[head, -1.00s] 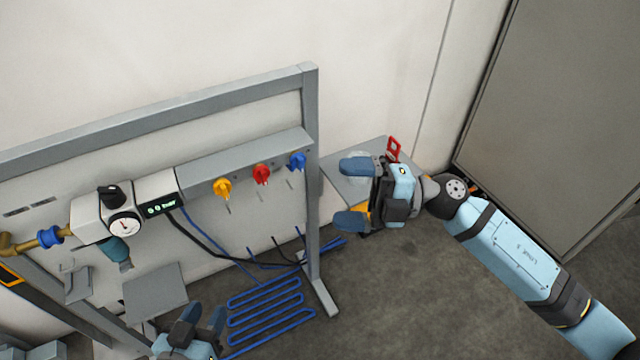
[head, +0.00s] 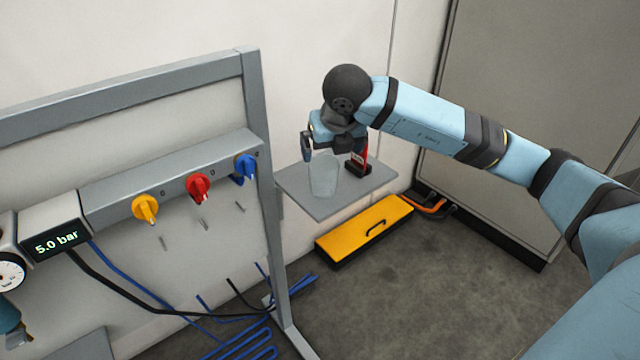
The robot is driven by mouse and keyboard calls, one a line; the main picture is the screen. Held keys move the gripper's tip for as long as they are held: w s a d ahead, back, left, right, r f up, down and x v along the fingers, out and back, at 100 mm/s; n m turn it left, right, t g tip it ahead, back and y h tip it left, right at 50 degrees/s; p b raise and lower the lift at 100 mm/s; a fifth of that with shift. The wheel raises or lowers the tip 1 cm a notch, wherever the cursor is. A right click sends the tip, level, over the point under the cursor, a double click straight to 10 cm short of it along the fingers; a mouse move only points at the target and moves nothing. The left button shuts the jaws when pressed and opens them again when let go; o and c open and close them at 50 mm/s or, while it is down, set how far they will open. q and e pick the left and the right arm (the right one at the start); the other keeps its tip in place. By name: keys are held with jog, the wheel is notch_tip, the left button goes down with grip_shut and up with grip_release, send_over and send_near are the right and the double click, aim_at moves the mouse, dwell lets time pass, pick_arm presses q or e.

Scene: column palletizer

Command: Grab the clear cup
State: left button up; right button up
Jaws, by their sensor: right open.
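The clear cup (head: 322,178) stands upright on a small grey shelf (head: 345,203) to the right of the frame post. It is see-through and pale. My right gripper (head: 319,150) is at the cup's upper part, reaching in from the right. Its jaws are open. One dark finger shows at the left of the cup's rim; the other is hidden or hard to make out. I cannot tell whether a finger touches the cup. My left gripper is out of view.
A red and black object (head: 360,162) stands on the shelf, right beside the cup. A yellow case (head: 365,229) lies on the floor below. The grey frame post (head: 262,180) with yellow, red and blue knobs stands to the left. A grey cabinet (head: 545,110) is at the right.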

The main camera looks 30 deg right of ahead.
aim_at(324, 169)
jog(key=x, duration=0.4)
jog(key=shift+b, duration=0.3)
jog(key=x, duration=0.1)
jog(key=b+x, duration=0.1)
jog(key=x, duration=0.2)
jog(key=shift+a+f+b, duration=0.15)
jog(key=shift+a+b, duration=0.15)
jog(key=shift+b, duration=0.1)
jog(key=shift+w+d+f, duration=0.1)
jog(key=shift+w+f, duration=0.1)
jog(key=shift+f, duration=0.1)
jog(key=c, duration=0.9)
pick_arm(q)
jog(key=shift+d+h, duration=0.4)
pick_arm(e)
jog(key=shift+r, duration=0.15)
